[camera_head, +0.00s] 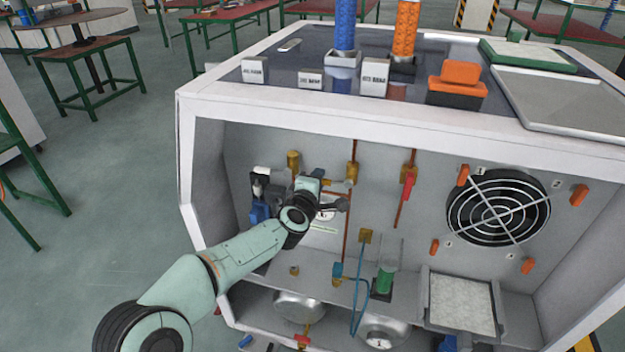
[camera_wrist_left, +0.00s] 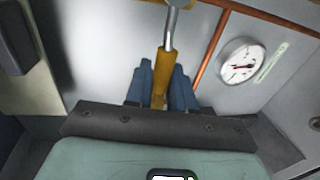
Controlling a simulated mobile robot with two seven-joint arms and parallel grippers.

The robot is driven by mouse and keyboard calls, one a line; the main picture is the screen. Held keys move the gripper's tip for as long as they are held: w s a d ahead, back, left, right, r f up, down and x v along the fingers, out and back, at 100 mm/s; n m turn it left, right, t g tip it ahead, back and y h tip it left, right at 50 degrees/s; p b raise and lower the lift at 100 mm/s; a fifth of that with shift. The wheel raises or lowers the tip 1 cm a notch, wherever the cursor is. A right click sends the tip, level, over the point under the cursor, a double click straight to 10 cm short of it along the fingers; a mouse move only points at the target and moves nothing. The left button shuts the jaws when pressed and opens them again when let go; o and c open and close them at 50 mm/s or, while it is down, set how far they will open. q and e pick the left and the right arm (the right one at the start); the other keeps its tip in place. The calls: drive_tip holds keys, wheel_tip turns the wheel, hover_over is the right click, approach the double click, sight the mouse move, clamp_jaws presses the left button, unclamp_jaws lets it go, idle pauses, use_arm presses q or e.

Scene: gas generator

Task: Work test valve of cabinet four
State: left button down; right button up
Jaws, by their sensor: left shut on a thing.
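In the left wrist view, my left gripper (camera_wrist_left: 163,88) has its two blue fingers closed on either side of a yellow valve handle (camera_wrist_left: 162,66). The handle joins a metal stem (camera_wrist_left: 170,28) at its upper end. In the head view, my left arm reaches into the open front of the white cabinet (camera_head: 400,128), and the left gripper (camera_head: 332,203) is by the back panel near a copper pipe. The wrist hides much of the grip there. A round white gauge (camera_wrist_left: 242,61) is to the right of the handle in the wrist view. My right gripper is not in view.
A red-handled valve (camera_head: 408,186) and a black fan (camera_head: 498,208) are to the right on the panel. A green-based clear cup (camera_head: 384,280) and a blue hose (camera_head: 359,300) are below. Blue (camera_head: 345,25) and orange (camera_head: 405,28) columns stand on top.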

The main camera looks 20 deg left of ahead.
use_arm(q)
drive_tip(key=shift+f, duration=0.1)
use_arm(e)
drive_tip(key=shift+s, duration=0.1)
use_arm(q)
drive_tip(key=c, duration=1.1)
unclamp_jaws()
drive_tip(key=shift+s, duration=0.1)
drive_tip(key=shift+s, duration=0.25)
drive_tip(key=s+r, duration=0.1)
drive_tip(key=s, duration=0.7)
drive_tip(key=s+r, duration=0.1)
drive_tip(key=s, duration=0.3)
drive_tip(key=shift+s+a+r, duration=0.2)
drive_tip(key=shift+a+r, duration=0.05)
drive_tip(key=shift+r, duration=0.05)
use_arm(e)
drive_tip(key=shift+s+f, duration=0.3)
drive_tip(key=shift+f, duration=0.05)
